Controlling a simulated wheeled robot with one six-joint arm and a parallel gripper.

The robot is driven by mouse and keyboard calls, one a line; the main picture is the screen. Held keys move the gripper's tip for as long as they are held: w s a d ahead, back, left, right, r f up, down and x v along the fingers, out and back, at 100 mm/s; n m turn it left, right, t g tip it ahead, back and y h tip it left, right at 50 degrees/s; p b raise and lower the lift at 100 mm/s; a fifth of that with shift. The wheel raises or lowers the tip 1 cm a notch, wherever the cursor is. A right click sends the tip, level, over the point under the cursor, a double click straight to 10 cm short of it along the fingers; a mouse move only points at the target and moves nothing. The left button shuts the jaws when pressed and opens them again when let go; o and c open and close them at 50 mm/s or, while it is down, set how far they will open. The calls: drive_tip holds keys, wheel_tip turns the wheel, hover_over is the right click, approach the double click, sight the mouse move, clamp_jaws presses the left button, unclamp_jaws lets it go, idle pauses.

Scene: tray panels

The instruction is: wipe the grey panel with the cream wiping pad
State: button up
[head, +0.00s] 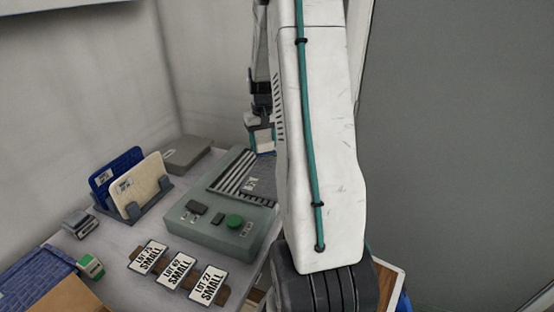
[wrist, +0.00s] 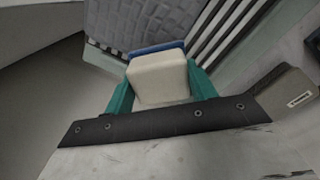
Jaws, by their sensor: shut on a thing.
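My gripper (wrist: 160,92) is shut on the cream wiping pad (wrist: 158,78), a pale block with a blue layer on its far side, held between teal fingers in the wrist view. In the head view the pad (head: 263,140) shows small, left of my arm. The grey panel (wrist: 135,22), dark with a quilted-looking surface, lies beyond the pad in the wrist view. In the head view the panel (head: 262,178) sits on the grey-green unit, partly hidden by my arm. The pad is over or near the panel's edge; I cannot tell whether they touch.
The grey-green unit (head: 205,232) has slats, black switches and a green button. A rack at left holds a blue board (head: 105,178) and a cream board (head: 150,178). Several LOT labels (head: 176,270) lie in front. A blue bin (head: 35,280) and cardboard box stand at front left.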

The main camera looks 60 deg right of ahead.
drive_tip(key=shift+d+r, duration=0.1)
drive_tip(key=shift+r, duration=2.6)
